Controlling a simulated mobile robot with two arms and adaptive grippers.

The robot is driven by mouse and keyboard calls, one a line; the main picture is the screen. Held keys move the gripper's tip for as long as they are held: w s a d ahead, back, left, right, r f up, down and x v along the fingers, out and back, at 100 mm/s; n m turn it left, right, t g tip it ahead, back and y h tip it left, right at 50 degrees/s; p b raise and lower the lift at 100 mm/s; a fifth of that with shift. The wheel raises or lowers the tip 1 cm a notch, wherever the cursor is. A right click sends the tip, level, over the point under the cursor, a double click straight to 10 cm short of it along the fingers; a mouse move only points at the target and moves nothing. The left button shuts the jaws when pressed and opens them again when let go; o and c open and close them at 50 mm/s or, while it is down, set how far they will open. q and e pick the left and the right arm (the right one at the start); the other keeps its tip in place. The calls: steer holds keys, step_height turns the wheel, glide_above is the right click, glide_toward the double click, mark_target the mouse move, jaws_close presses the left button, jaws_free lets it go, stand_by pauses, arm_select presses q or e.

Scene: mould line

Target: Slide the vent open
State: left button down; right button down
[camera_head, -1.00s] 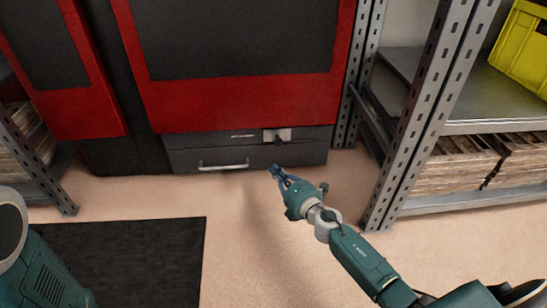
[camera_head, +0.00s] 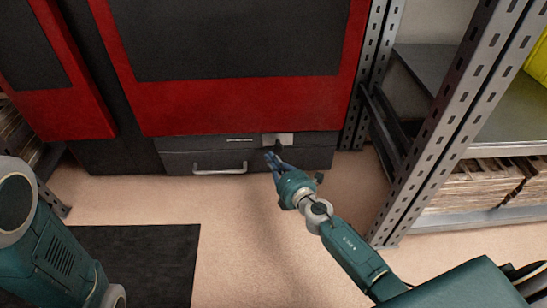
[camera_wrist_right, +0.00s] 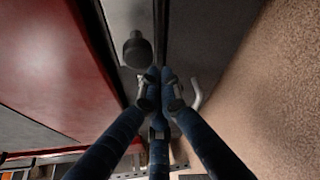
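The vent is a small pale plate (camera_head: 286,139) with a dark knob in the low grey panel beneath the red machine front. The dark round knob (camera_wrist_right: 138,50) shows large in the right wrist view, just beyond the fingertips and left of them. My right gripper (camera_head: 271,157) is just in front of the panel, slightly below and left of the plate. In the wrist view (camera_wrist_right: 160,78) the fingertips point at the panel. My left gripper is out of view; only part of my left arm shows.
A drawer with a pale bar handle (camera_head: 220,169) is left of my right gripper. A metal shelf post (camera_head: 440,130) stands to the right, with stacked boards (camera_head: 470,188) on the shelf. A black mat (camera_head: 135,265) lies on the floor. Open floor lies before the machine.

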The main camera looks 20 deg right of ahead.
steer(key=shift+d, duration=0.15)
steer(key=s+d+b, duration=0.1)
steer(key=s+d, duration=0.1)
steer(key=d, duration=0.7)
steer(key=shift+s+b, duration=0.25)
steer(key=shift+b, duration=0.1)
